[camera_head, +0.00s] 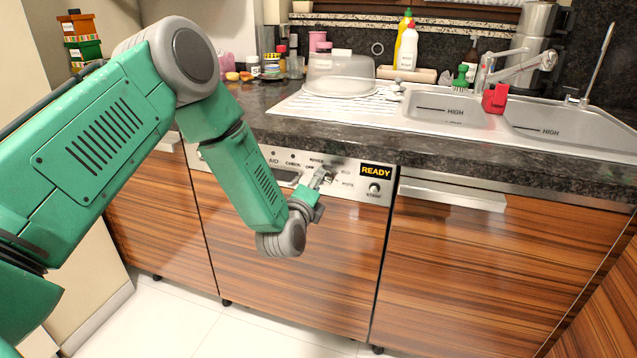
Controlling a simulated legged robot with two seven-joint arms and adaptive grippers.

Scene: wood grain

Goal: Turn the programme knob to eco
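The dishwasher's control panel (275,157) is a pale strip above a wood-grain door, with small printed labels. My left gripper (321,177) is at the panel, among the programme labels right of its middle. The programme knob is not clearly visible; the gripper covers that spot. I cannot tell whether the fingers touch or grip it, or whether they are open or shut. A small round start knob (374,187) sits to the right, under a display (376,170) reading READY. My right gripper is not in view.
A dark stone countertop (360,141) overhangs the panel. Above it are a sink (455,110), a faucet (520,65), a red item (495,98), bottles and a drying rack. A cabinet handle (453,196) is to the right. The floor (170,315) in front is clear.

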